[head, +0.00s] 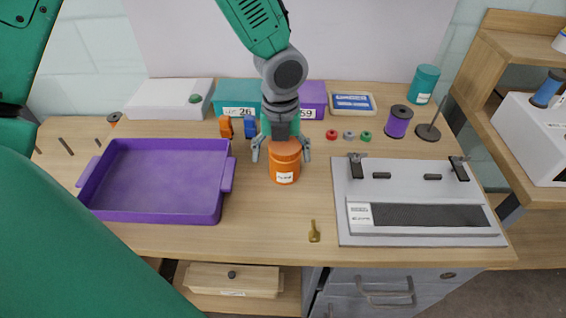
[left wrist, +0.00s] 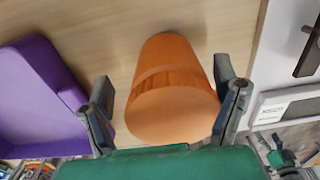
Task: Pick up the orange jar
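The orange jar (head: 285,162) stands upright on the wooden table, left of the grey board, with a white label on its front. My left gripper (head: 281,156) is over the jar from above, one finger on each side of it. In the left wrist view the jar (left wrist: 172,90) lies between the spread fingers of the left gripper (left wrist: 164,100). A gap shows at the left finger; the right finger is close to the jar, and I cannot tell whether it touches. My right gripper is not in view.
A purple tray (head: 160,182) is left of the jar. The grey board (head: 345,205) with black clamps is to the right. Orange and blue clips (head: 226,127) and labelled bins (head: 313,95) are behind. A small brass piece (head: 314,233) lies in front.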

